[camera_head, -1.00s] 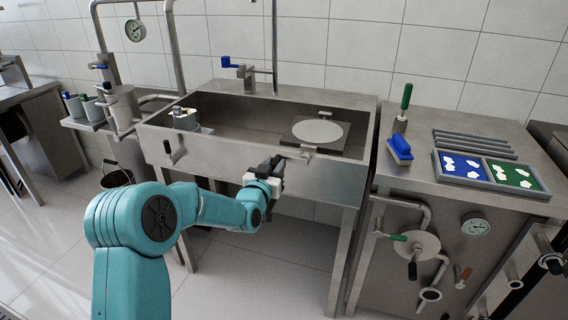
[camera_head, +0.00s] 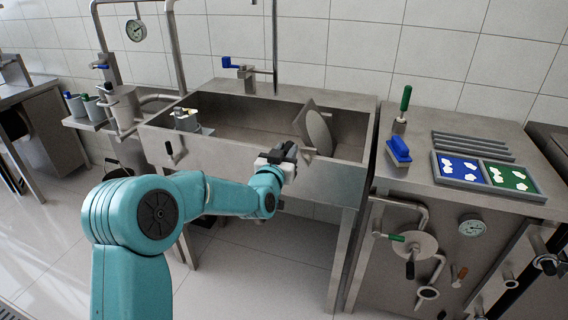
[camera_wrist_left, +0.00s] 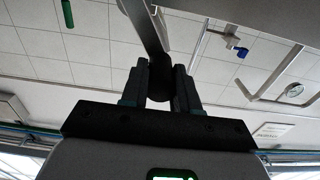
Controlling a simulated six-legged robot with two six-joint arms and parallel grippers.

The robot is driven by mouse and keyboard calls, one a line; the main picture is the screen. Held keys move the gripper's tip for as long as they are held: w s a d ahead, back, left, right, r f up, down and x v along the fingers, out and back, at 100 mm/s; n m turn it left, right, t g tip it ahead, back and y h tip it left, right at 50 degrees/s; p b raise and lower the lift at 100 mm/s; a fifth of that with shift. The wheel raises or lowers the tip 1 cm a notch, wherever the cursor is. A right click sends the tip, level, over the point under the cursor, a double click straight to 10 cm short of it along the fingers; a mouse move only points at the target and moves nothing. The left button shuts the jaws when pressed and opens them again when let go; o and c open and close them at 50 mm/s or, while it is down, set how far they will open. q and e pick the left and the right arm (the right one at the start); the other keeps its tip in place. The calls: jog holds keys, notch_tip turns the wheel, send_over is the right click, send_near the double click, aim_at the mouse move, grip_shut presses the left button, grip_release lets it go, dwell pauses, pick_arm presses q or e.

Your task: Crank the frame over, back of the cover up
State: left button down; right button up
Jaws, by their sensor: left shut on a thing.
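The frame stands steeply tilted, with the cover seen at a slant. My left gripper (camera_head: 288,156) is at the sink's front wall, just left of and below the frame. In the left wrist view its two fingers (camera_wrist_left: 160,88) are closed on a dark round crank handle, and a grey crank arm (camera_wrist_left: 143,22) runs up from there. In the head view the gripper hides the handle. My right gripper is not in view.
The steel sink (camera_head: 235,153) has a small metal pot (camera_head: 186,120) at its left end. To the right, a counter carries a blue brush (camera_head: 398,150), a green-handled tool (camera_head: 405,98) and a tray (camera_head: 488,172) with blue and green sections. Sink floor left of the frame is clear.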

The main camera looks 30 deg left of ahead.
pick_arm(q)
jog(key=w+d+f+b, duration=0.2)
jog(key=d+f+b, duration=0.2)
jog(key=d, duration=0.6)
jog(key=shift+w+d+f, duration=0.2)
jog(key=shift+d+f, duration=0.1)
jog(key=shift+f, duration=0.2)
jog(key=shift+d+f+b, duration=0.1)
jog(key=shift+f+b, duration=0.6)
jog(key=shift+b, duration=0.2)
